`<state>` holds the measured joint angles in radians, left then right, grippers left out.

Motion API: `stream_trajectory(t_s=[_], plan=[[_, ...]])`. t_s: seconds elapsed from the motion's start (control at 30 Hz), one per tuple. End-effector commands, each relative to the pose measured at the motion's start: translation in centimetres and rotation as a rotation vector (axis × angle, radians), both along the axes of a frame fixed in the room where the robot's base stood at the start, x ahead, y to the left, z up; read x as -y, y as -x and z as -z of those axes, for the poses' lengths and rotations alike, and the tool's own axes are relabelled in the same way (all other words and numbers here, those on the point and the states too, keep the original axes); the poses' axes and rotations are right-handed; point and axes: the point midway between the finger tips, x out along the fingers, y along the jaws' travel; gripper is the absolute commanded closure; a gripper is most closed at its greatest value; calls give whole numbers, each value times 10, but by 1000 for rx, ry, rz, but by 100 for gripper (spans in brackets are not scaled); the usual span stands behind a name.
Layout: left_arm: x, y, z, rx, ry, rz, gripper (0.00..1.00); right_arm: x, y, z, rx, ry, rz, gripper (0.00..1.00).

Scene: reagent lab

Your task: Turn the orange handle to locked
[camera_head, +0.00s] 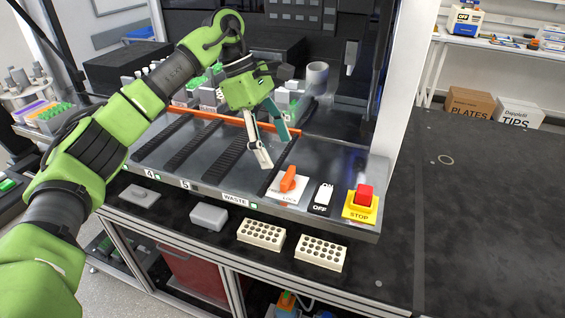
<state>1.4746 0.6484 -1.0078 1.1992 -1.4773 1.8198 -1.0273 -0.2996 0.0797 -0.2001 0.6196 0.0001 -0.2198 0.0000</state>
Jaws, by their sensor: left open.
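The orange handle (289,179) sits on a white plate marked LOCK (289,196) at the front of the grey machine deck. It stands up and leans, its upper end pointing away from the front edge. My left gripper (276,150) is open and empty. Its fingers point down above the deck, a little behind and to the left of the handle, and appear apart from it. My right gripper is not in view.
Right of the handle are a white switch marked OFF (323,195) and a red STOP button (363,195) on a yellow base. Two cream hole racks (261,234) (320,251) stand on the black bench below. The bench at right (480,200) is clear.

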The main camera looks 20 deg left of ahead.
Motion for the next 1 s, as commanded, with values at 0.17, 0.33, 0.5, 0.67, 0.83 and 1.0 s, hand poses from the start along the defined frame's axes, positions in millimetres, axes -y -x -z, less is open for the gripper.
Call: stream_trajectory(t_s=[0.17, 0.33, 0.5, 0.67, 0.83, 1.0], plan=[[-12, -1, -30, 1, 0, 1, 33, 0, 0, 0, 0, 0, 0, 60], [-17, -1, -42, -1, 0, 1, 33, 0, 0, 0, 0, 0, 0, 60], [-18, -1, -45, -1, 0, 1, 33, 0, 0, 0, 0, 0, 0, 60], [-18, -1, -45, 0, 0, 2, 33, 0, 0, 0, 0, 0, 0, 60], [-18, -1, -44, 0, 0, 2, 33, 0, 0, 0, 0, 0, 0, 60], [-18, -1, -44, 0, 0, 2, 33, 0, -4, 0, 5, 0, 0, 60]])
